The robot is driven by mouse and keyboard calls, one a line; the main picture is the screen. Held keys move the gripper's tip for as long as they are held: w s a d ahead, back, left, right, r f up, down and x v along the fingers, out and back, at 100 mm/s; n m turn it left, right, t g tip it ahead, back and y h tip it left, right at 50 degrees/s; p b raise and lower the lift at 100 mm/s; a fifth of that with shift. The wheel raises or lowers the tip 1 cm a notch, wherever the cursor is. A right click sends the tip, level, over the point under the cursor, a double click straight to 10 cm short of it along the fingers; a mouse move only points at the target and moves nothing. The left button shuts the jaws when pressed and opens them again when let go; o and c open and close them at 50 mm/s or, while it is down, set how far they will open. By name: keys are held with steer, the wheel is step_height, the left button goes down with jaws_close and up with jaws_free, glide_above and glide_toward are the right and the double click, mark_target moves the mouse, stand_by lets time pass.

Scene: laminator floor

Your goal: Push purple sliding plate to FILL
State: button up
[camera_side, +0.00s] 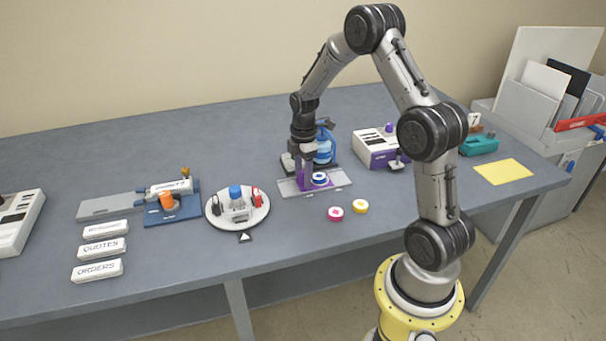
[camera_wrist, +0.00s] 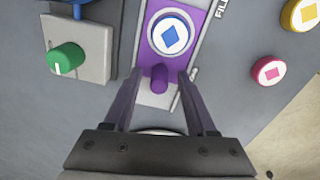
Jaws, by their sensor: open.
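The purple sliding plate (camera_wrist: 152,66) sits on a grey track (camera_wrist: 206,15) and carries a round white puck with a blue diamond (camera_wrist: 170,36). A purple knob (camera_wrist: 159,80) stands on the plate. The word FILL (camera_wrist: 221,9) is printed beside the track, near the top of the wrist view. My gripper (camera_wrist: 160,78) is open, with one finger on each side of the knob; I cannot tell whether they touch it. In the side view my gripper (camera_side: 305,165) is low over the plate (camera_side: 312,188) and hides part of it.
A grey block with a green knob (camera_wrist: 66,58) stands beside the track. A pink puck (camera_side: 335,213) and a yellow puck (camera_side: 360,206) lie in front. A turntable (camera_side: 215,216) stands to the left, a purple and white box (camera_side: 365,150) to the right.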

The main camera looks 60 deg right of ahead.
jaws_close()
steer(key=shift+r, duration=0.1)
stand_by(1.2)
